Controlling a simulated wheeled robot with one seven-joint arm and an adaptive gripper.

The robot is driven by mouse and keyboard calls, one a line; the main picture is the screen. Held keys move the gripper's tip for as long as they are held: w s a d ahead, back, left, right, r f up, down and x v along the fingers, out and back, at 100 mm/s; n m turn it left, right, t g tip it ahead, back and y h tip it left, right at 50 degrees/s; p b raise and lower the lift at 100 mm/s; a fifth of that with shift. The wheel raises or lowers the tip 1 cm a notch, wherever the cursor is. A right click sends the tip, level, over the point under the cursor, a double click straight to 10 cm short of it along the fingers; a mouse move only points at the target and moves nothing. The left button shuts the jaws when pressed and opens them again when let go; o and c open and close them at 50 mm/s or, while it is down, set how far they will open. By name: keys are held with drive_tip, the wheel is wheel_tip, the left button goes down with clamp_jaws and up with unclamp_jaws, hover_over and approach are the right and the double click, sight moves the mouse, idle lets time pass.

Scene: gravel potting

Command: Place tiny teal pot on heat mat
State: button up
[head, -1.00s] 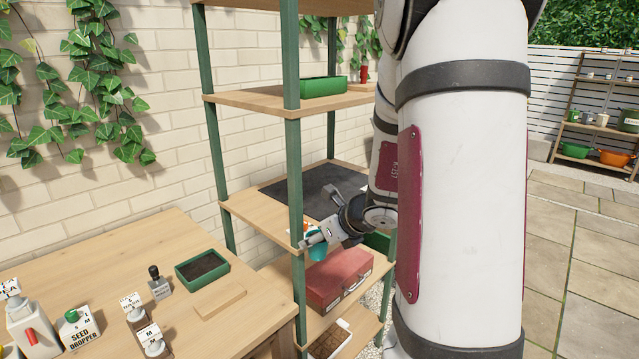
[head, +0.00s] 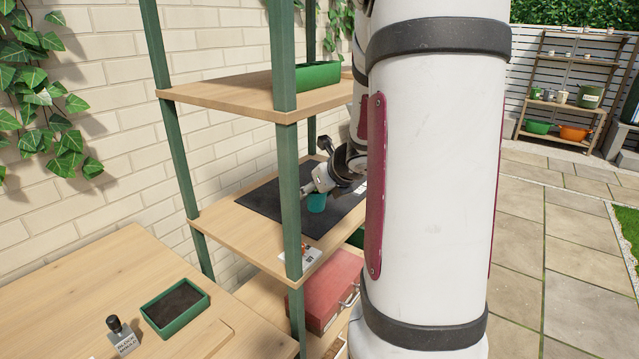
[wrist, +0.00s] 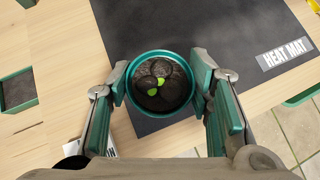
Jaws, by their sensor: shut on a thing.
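The tiny teal pot (wrist: 158,112) is round, filled with dark soil, and holds a small green seedling. My gripper (wrist: 160,92) is shut on the pot, one finger on each side of its rim in the wrist view. In the head view the pot (head: 317,203) hangs under my gripper (head: 318,188), over the black heat mat (head: 262,198) on the middle shelf. The mat (wrist: 210,30) also shows in the wrist view with its "HEAT MAT" label at the right. I cannot tell whether the pot's base touches the mat.
A green shelf post (head: 287,170) stands in front of the mat. The upper shelf (head: 225,97) bears a green planter (head: 318,76). A red toolbox (head: 330,295) sits below. A soil tray (head: 175,308) stands on the bench at left. Much of the mat is bare.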

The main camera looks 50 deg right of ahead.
drive_tip(key=w+d, duration=0.2)
drive_tip(key=d, duration=0.1)
drive_tip(key=w+d+p, duration=0.1)
drive_tip(key=d, duration=0.2)
drive_tip(key=w+d+f+p, duration=0.1)
drive_tip(key=w+d, duration=0.1)
drive_tip(key=d, duration=0.1)
drive_tip(key=shift+w+d, duration=0.35)
drive_tip(key=shift+w+d+f, duration=0.1)
drive_tip(key=shift+f, duration=0.8)
drive_tip(key=shift+w+d+f, duration=0.1)
drive_tip(key=shift+f, duration=0.8)
drive_tip(key=shift+f+b, duration=0.15)
drive_tip(key=shift+b, duration=0.2)
drive_tip(key=o, duration=1.3)
drive_tip(key=shift+s, duration=0.1)
drive_tip(key=shift+s+r, duration=0.2)
drive_tip(key=shift+r, duration=0.25)
drive_tip(key=shift+p+v, duration=0.9)
drive_tip(key=shift+v, duration=4.75)
